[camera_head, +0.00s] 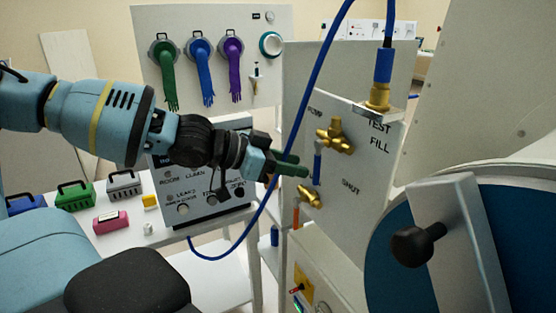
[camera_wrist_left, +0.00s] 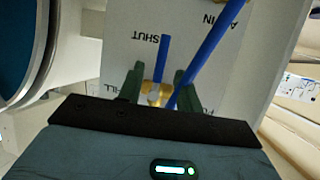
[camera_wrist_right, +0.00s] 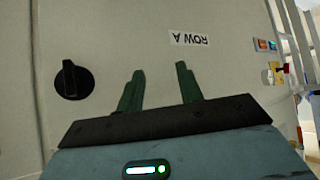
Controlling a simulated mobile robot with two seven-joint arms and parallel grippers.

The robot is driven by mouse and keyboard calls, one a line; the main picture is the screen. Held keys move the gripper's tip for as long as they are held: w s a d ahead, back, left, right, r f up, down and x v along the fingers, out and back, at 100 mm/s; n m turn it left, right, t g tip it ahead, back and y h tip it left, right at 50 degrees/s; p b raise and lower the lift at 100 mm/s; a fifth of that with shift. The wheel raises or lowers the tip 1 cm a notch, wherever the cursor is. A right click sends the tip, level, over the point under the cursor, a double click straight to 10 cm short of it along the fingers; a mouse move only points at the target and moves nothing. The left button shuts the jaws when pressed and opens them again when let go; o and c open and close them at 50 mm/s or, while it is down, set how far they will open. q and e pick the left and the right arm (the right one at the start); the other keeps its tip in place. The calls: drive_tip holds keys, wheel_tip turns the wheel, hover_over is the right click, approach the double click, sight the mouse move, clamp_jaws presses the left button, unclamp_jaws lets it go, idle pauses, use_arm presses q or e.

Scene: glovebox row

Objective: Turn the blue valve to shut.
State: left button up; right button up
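The blue valve has a brass body (camera_head: 335,137) on the white panel (camera_head: 365,215) and a blue lever (camera_head: 317,165) that hangs down from it. In the left wrist view, the blue lever (camera_wrist_left: 163,55) runs from the brass body (camera_wrist_left: 153,92) toward the SHUT label. My left gripper (camera_head: 300,164) is at the lever. Its fingers (camera_wrist_left: 160,72) are apart, with the lever seen between them and gaps at both sides. My right gripper (camera_wrist_right: 157,85) is open and empty, facing a pale panel.
A blue hose (camera_head: 305,100) loops in front of the panel, close to my left gripper. A second brass valve (camera_head: 310,196) with an orange lever (camera_head: 296,217) sits below. A round door with a black knob (camera_head: 415,245) is at right. Another black knob (camera_wrist_right: 73,80) is near my right gripper.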

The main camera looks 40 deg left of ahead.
use_arm(q)
drive_tip(key=shift+s+a+r, duration=0.15)
drive_tip(key=shift+s+a, duration=0.3)
drive_tip(key=shift+s, duration=0.05)
idle(0.8)
drive_tip(key=s+d+f+n, duration=0.1)
drive_tip(key=s+f, duration=0.2)
drive_tip(key=f, duration=1.1)
drive_tip(key=s+f, duration=0.2)
drive_tip(key=f, duration=1.2)
drive_tip(key=s+d+f+n+y, duration=0.1)
drive_tip(key=s+d+f+y, duration=0.1)
drive_tip(key=s+d+f, duration=0.2)
drive_tip(key=s+d+f+n+g+y, duration=0.1)
drive_tip(key=s+d+f, duration=0.2)
drive_tip(key=s+f, duration=0.5)
drive_tip(key=s+d+f+n+y, duration=0.1)
drive_tip(key=s+d+f, duration=0.3)
drive_tip(key=f, duration=0.4)
drive_tip(key=shift+s+d+f+n+g+y, duration=0.3)
drive_tip(key=shift+s+f+g+y, duration=0.1)
drive_tip(key=shift+s+y, duration=0.45)
